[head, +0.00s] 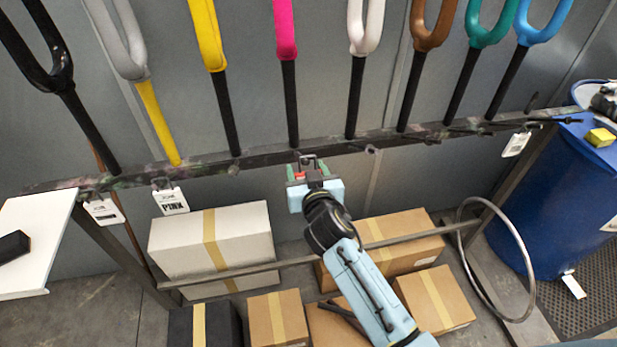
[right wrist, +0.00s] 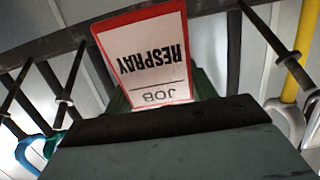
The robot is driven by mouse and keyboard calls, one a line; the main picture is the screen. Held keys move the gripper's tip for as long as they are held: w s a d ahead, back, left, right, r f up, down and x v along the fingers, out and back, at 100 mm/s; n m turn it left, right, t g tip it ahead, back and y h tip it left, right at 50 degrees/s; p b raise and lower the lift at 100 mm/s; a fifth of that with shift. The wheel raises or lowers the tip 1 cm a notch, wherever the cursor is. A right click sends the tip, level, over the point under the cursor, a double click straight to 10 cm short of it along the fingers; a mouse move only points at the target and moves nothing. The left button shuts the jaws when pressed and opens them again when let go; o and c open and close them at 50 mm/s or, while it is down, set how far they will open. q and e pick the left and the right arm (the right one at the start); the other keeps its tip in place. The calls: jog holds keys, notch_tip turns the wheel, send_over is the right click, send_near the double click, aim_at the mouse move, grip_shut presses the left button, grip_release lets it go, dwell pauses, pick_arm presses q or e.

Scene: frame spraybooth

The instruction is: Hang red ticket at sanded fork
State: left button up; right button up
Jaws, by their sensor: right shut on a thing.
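The red ticket (right wrist: 145,60) is a white card with a red border, reading RESPRAY JOB upside down in the right wrist view. My right gripper (head: 308,174) is shut on it just below the rail (head: 270,153), under the pink fork (head: 285,30). Only a bit of red shows there in the head view. I cannot tell whether the ticket touches a hook. A grey fork with a yellow steerer (head: 124,45) stands further left on the rail; it may be the sanded one, but its finish is unclear. My left gripper is not in view.
Several other forks stand along the rail, including a yellow one (head: 206,35) and a white one (head: 364,30). White tags (head: 103,210), (head: 170,203), (head: 516,144) hang from it. Cardboard boxes (head: 275,315) lie below; a blue barrel (head: 545,205) stands right, a white table (head: 40,225) left.

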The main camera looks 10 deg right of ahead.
jog(key=shift+b+x, duration=0.35)
jog(key=shift+x, duration=0.7)
jog(key=shift+w+f+b, duration=0.35)
jog(key=shift+f+b, duration=0.25)
jog(key=shift+b, duration=0.15)
jog(key=shift+w+f+b, duration=0.35)
jog(key=shift+f+b, duration=0.25)
jog(key=shift+b, duration=0.15)
jog(key=o, duration=1.1)
jog(key=shift+s, duration=0.15)
jog(key=v, duration=1.3)
